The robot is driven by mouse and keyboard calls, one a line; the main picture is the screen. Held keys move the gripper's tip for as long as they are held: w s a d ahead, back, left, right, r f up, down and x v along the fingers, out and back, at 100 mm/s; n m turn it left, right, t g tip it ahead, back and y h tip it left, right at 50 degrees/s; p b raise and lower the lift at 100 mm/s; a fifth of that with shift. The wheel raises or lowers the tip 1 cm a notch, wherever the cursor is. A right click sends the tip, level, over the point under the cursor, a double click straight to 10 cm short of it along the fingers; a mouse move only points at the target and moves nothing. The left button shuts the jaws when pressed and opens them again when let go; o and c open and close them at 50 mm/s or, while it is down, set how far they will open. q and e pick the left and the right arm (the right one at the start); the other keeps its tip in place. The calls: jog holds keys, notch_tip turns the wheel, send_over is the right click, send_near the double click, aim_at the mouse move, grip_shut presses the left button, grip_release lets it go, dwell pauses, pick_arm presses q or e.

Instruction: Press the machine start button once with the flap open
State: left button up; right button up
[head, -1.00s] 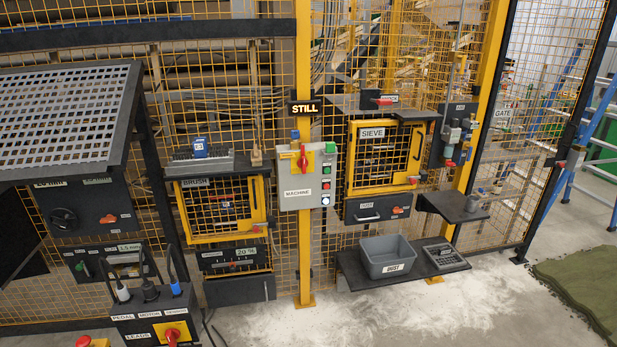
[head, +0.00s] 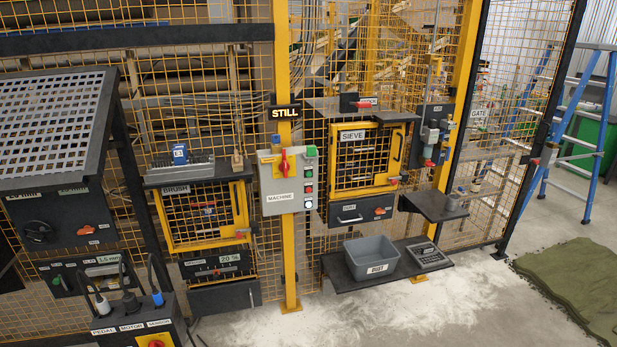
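The grey machine box (head: 288,182), labelled MACHINE, is fixed to a yellow post. It carries a red handle (head: 284,161) on a yellow plate. Down its right side are a small green button (head: 308,175), a red button (head: 308,189) and a white lit one (head: 308,203). A green piece (head: 310,152) sits at its top right corner. I cannot tell which part is the flap or whether it is open. Neither of my grippers shows in the head view.
The mesh doors of the brush (head: 205,213) and sieve (head: 362,158) flank the box and look closed. A grey dust bin (head: 371,258) stands on a low black shelf (head: 340,272). A pedestal with leads (head: 137,322) stands front left. Dusty floor lies ahead; green turf (head: 575,285) lies right.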

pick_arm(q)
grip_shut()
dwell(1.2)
